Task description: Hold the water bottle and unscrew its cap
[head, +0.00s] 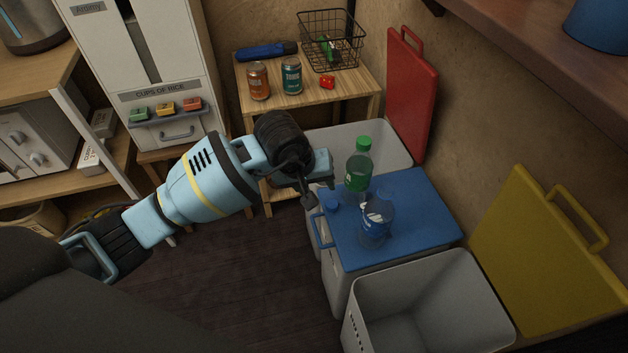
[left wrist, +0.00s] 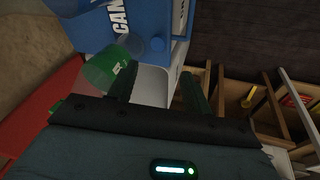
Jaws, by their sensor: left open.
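A clear bottle (head: 358,170) with a green cap (head: 363,143) and green label stands upright on a blue bin lid (head: 420,210). A second clear bottle (head: 375,225) with a blue label stands nearer on the same lid; no cap shows on it. My left gripper (head: 318,188) is open and empty, just left of the green-labelled bottle. In the left wrist view that bottle (left wrist: 108,68) is beside one finger, not between the fingers. My right gripper is out of view.
An open white bin (head: 430,305) stands in front of the blue-lidded one, another behind. A red lid (head: 410,95) and a yellow lid (head: 540,250) lean upright by the wall. A small wooden table (head: 325,97) holds cans and a wire basket. A shelf (head: 550,50) overhangs at upper right.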

